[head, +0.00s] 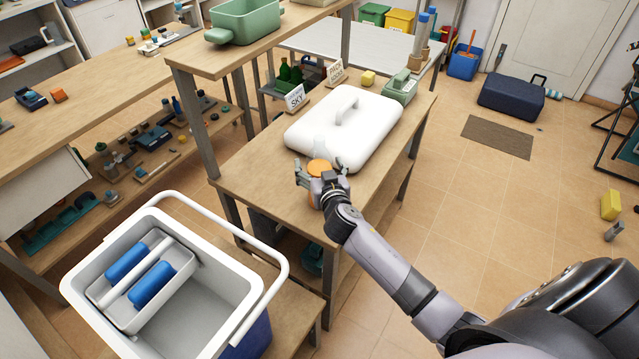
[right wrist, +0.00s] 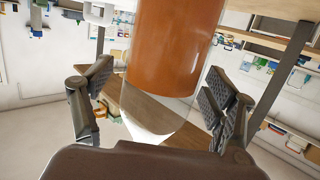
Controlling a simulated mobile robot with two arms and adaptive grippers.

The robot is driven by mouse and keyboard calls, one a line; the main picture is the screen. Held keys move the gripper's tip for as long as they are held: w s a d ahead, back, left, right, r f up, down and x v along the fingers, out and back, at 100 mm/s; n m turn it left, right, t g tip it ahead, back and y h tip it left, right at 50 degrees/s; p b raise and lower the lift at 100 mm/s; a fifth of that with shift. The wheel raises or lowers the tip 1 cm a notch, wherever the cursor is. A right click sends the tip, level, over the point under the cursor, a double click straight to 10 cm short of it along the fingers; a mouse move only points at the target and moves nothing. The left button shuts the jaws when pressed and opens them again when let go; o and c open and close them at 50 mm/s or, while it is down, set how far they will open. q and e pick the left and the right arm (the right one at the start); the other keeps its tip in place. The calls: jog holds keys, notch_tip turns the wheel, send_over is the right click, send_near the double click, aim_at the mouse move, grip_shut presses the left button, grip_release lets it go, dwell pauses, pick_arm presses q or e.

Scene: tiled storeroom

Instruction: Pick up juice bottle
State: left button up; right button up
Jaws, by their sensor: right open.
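The juice bottle (head: 319,166) has an orange body and a clear upper part and stands upright near the front edge of the wooden table (head: 262,163). My right gripper (head: 322,176) is open at the bottle and hides part of it. In the right wrist view, the orange bottle (right wrist: 175,45) fills the top middle, between the two dark spread fingers of the gripper (right wrist: 157,88). Gaps show between the pads and the bottle. My left gripper is not in view.
A raised wooden shelf (head: 290,30) borders the table. Tiled floor at right is mostly clear.

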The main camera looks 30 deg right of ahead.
grip_shut()
jog(key=shift+r, duration=0.1)
dwell(0.9)
